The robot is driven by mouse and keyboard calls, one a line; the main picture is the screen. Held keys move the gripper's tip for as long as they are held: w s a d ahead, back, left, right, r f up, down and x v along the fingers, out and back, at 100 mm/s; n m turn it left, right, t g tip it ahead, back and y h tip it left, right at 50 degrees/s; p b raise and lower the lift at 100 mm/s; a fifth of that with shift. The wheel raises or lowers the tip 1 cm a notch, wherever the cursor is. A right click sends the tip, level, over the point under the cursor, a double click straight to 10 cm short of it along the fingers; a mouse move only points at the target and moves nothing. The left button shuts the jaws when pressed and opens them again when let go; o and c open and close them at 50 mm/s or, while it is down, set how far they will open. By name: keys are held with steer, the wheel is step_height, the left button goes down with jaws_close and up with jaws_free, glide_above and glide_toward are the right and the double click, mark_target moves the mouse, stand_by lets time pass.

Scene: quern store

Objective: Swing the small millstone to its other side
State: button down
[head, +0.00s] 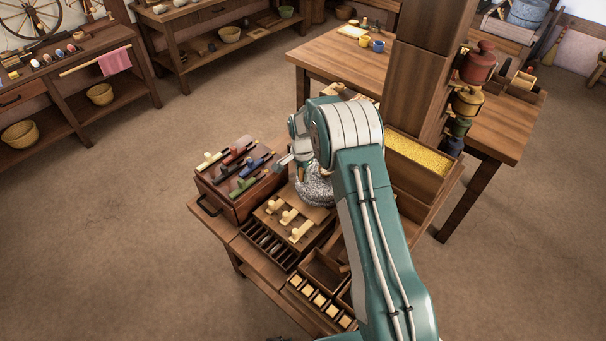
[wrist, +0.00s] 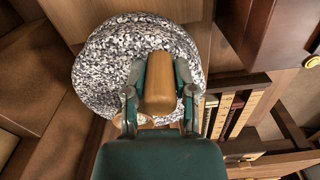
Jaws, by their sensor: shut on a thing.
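The small millstone (wrist: 108,62) is a round, speckled grey-and-white stone with a wooden handle (wrist: 158,88) standing up from it. My gripper (wrist: 160,98) is shut on this handle, with one finger on each side, over the stone's near part in the wrist view.
A reddish chest (head: 238,205) with coloured tools on top stands left of the millstone. A wooden block with pale pegs (head: 287,218) is in front. Open compartments (head: 322,268) lie nearer. A bin of yellow grain (head: 418,154) and a thick wooden post (head: 412,90) stand right and behind.

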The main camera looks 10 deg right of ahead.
steer(key=shift+s+a+f, duration=0.1)
steer(key=shift+s+f, duration=0.05)
steer(key=shift+f, duration=0.1)
steer(key=shift+c, duration=2.2)
jaws_free()
steer(key=shift+r, duration=0.1)
steer(key=shift+r, duration=0.1)
steer(key=r, duration=1.1)
steer(key=shift+w+a, duration=0.1)
steer(key=shift+w, duration=0.15)
steer(key=shift+r, duration=0.35)
